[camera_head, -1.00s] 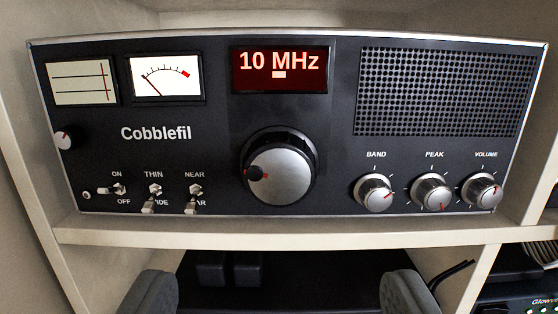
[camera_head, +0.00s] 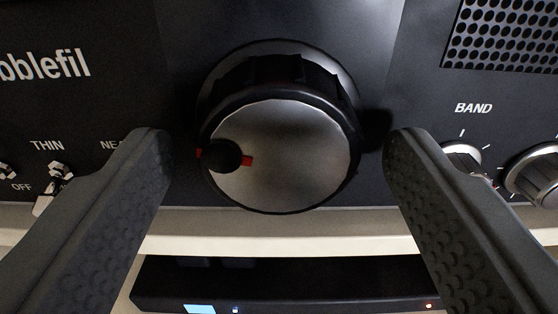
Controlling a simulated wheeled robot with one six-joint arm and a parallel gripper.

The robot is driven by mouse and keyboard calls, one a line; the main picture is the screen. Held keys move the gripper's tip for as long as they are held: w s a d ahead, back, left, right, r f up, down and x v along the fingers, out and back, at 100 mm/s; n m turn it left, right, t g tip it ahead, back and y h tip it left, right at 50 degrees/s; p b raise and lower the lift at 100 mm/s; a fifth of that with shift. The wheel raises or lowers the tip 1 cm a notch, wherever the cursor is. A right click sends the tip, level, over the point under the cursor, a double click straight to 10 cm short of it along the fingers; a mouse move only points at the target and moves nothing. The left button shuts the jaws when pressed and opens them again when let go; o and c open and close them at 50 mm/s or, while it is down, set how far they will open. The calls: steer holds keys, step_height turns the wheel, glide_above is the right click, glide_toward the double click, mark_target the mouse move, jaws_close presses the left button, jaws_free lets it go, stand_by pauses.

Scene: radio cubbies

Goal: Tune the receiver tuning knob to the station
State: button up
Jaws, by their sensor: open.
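The receiver (camera_head: 430,60) has a dark front panel and fills most of the view. Its large tuning knob (camera_head: 300,150) has a silver face, a dark ribbed rim, and a small black finger grip (camera_head: 222,155) with a red mark at the left of the face. My gripper (camera_head: 277,150) is open, with one dark textured finger on each side of the knob. Gaps show between both fingers and the knob in the picture. How deep the fingertips reach along the knob is hard to tell. The display and the dial meters are out of view.
The BAND knob (camera_head: 463,155) is close to the right finger, with another knob (camera_head: 535,175) beyond it. Toggle switches (camera_head: 58,172) are near the left finger. A pale shelf edge (camera_head: 280,232) runs below the receiver, with a dark device (camera_head: 285,283) underneath.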

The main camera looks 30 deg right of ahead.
steer(key=c, duration=1)
steer(key=shift+m, duration=1.6)
steer(key=o, duration=1)
steer(key=shift+s+a, duration=0.1)
steer(key=shift+a, duration=0.05)
steer(key=v, duration=1.7)
